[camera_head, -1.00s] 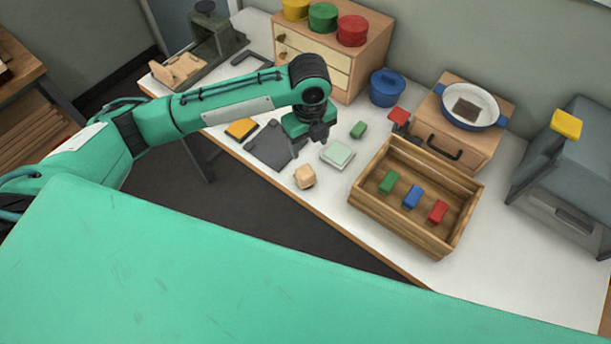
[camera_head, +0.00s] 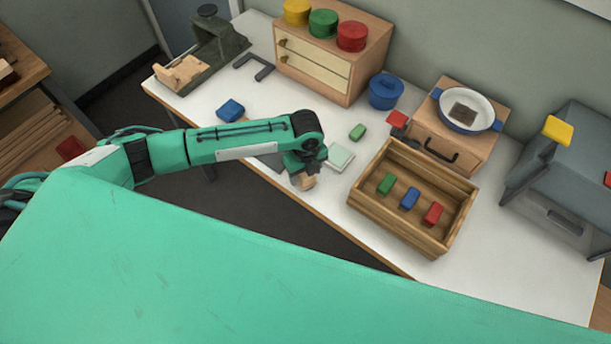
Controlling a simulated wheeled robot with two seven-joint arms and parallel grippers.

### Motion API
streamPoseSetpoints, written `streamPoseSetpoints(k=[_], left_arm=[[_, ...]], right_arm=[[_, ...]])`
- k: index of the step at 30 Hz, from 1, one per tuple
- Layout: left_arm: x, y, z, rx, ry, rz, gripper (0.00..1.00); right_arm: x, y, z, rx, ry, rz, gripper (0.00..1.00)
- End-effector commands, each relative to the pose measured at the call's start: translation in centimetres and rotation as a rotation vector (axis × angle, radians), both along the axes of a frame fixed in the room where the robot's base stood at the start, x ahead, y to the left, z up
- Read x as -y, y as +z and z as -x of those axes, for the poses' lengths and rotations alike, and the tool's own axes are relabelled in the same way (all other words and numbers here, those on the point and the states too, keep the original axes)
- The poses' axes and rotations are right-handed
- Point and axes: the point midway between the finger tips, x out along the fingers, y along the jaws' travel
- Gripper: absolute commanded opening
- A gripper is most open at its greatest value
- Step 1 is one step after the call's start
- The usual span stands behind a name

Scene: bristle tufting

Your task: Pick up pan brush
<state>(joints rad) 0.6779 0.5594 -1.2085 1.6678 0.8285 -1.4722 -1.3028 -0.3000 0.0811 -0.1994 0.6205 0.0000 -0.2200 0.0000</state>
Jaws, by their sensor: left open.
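My left gripper (camera_head: 301,178) is open and points down at a small light wooden block (camera_head: 308,184) near the front edge of the white table. It partly covers the block; I cannot tell whether the fingers touch or straddle it. A dark brown block (camera_head: 464,112) lies in a white pan with a blue rim (camera_head: 482,105), on a wooden box at the right. I cannot tell which of these, if either, is the pan brush. My right gripper is not in view.
A wooden crate (camera_head: 367,206) with green, blue and red blocks stands right of the gripper. A pale green pad (camera_head: 341,157) lies close by, and a green block (camera_head: 357,132) behind it. A blue block (camera_head: 230,110) lies behind my arm. A blue pot (camera_head: 385,92) stands farther back.

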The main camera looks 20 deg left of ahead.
Motion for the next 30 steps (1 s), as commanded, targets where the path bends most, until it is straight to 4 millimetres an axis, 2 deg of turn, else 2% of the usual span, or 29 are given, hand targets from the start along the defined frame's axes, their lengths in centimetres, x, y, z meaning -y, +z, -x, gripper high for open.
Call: streamPoseSetpoints(k=[3,10,15,16,25,30], left_arm=[[0.0,-0.8,0.0,0.001,0.000,0.000,0.60],[0.0,-0.9,0.0,0.001,0.000,0.000,0.58],[0.0,-0.9,0.0,0.001,0.000,0.000,0.25],[0.0,-0.9,0.0,0.001,0.000,0.000,0.23],[0.0,-0.7,-0.1,0.002,0.000,0.001,0.23],[0.0,0.6,-0.1,0.003,-0.001,0.001,0.23]], right_arm=[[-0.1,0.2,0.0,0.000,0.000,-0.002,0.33],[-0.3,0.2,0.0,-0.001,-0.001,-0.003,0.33],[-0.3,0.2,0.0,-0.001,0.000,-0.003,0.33],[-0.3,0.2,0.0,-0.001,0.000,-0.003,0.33],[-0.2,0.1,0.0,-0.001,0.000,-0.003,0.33],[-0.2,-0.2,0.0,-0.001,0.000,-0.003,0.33]])
